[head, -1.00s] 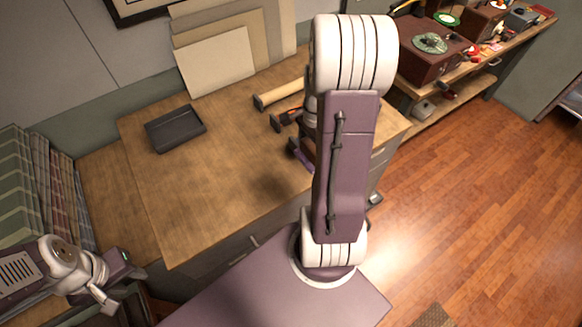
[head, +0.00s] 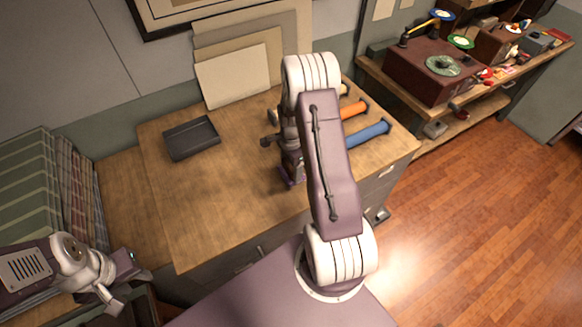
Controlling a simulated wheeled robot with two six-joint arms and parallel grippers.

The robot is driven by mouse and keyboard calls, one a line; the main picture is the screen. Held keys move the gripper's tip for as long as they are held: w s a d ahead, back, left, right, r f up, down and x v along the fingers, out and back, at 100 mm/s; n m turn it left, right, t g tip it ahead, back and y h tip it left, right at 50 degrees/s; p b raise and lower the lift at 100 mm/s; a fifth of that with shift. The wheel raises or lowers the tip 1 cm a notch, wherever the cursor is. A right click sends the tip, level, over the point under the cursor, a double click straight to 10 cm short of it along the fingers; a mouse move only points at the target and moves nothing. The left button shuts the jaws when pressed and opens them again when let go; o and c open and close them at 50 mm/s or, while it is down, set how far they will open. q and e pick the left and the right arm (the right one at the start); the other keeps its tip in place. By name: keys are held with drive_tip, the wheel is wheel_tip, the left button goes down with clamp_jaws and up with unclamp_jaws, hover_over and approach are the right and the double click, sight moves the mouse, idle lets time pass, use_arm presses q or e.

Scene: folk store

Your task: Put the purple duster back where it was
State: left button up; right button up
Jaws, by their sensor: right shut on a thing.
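My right arm stands in the middle of the head view and reaches over the wooden desk (head: 220,210). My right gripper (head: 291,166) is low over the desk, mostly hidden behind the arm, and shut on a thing. A small purple piece (head: 287,179) shows at its lower left; it looks like the purple duster, but its shape and whether it touches the desk are hidden. My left gripper (head: 122,285) is open and empty at the lower left, off the desk's front left corner.
Cream, orange (head: 354,109) and blue (head: 370,133) rolls lie at the desk's right, partly hidden by my arm. A black tray (head: 192,138) lies at the back left. Boards (head: 235,77) lean on the wall. The desk's left and front are clear.

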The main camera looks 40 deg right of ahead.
drive_tip(key=shift+f, duration=0.55)
drive_tip(key=shift+w+f, duration=0.15)
drive_tip(key=shift+f, duration=0.1)
drive_tip(key=o, duration=1.3)
drive_tip(key=shift+f, duration=0.1)
